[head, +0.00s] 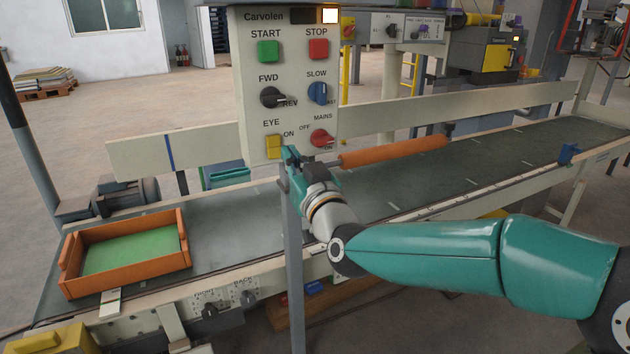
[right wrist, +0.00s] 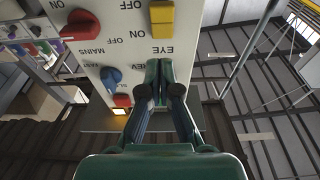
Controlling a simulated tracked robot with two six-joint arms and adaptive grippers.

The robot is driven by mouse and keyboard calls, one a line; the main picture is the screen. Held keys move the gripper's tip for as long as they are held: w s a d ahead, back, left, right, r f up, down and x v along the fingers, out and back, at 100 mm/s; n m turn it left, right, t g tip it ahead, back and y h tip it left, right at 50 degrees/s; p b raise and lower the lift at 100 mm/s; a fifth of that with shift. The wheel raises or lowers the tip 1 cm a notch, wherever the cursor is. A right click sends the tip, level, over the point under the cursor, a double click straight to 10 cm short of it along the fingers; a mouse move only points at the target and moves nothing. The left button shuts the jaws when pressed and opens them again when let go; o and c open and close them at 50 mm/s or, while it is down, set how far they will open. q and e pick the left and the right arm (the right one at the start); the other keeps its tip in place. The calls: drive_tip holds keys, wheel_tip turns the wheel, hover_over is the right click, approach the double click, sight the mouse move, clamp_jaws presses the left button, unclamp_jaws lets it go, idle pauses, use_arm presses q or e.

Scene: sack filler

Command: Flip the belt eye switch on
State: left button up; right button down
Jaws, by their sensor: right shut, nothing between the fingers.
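The yellow EYE switch (head: 273,147) sits at the lower left of the cream control panel (head: 290,90), with ON printed to its right. It also shows at the top of the right wrist view (right wrist: 162,20), which sees the panel upside down. Whether it is tipped to on or off I cannot tell. My right gripper (head: 291,156) is shut and empty at the panel's lower edge, just right of and below the switch. In the right wrist view its fingertips (right wrist: 164,72) are together near the EYE label, apart from the switch in the picture. My left gripper is out of view.
The red MAINS knob (head: 321,138), black FWD/REV knob (head: 272,97) and blue SLOW knob (head: 318,93) are close by on the panel. The conveyor belt (head: 400,193) runs behind my arm. An orange tray (head: 128,253) with a green floor rests at its left end.

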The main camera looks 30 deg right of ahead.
drive_tip(key=r+v, duration=0.1)
drive_tip(key=v, duration=0.6)
drive_tip(key=shift+s+r, duration=0.2)
drive_tip(key=shift+s, duration=0.35)
